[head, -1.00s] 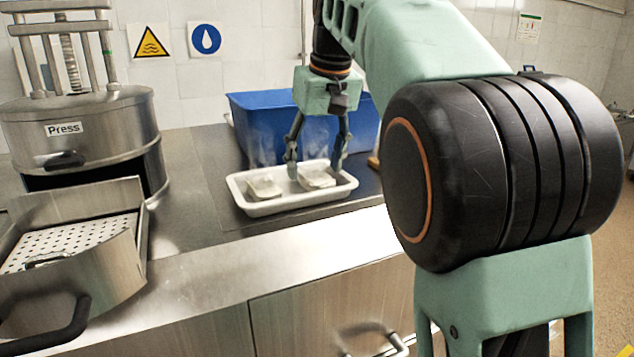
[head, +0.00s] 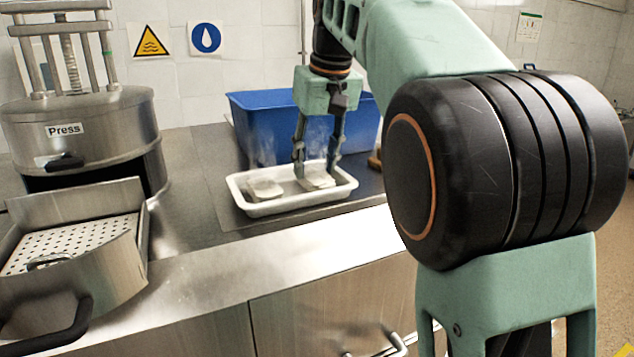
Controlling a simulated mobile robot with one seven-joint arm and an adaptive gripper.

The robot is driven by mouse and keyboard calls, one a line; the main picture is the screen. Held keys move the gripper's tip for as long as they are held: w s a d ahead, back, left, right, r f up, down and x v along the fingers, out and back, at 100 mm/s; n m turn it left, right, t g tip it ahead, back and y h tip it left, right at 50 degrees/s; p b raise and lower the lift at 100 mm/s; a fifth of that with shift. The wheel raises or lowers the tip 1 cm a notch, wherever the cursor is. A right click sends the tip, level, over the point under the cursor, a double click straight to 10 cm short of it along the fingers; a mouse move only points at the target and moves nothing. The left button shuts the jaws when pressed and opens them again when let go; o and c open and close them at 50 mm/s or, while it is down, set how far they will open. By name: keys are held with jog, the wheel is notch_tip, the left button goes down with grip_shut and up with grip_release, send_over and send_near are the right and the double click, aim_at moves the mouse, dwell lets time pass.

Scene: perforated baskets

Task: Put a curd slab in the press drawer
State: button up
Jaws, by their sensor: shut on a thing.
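Two pale curd slabs lie in a white tray (head: 262,209) on the worktop. The left curd slab (head: 264,189) lies free. My gripper (head: 315,176) points down into the tray and is shut on the right curd slab (head: 318,183), which still appears to be at tray level. The press (head: 85,135), a steel drum with a "Press" label, stands at the left. Its press drawer (head: 75,245) is pulled out, with a perforated white floor that looks empty and a black handle at the front.
A blue tub (head: 262,125) stands just behind the tray, apparently steaming. A wooden item (head: 375,162) is partly hidden right of the tray. Bare steel worktop (head: 185,225) lies between tray and drawer. Cupboard handles (head: 385,347) are below.

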aim_at(316, 173)
notch_tip(316, 173, up, 3)
jog(key=p, duration=0.3)
jog(key=shift+r+p, duration=0.35)
jog(key=shift+r, duration=2.15)
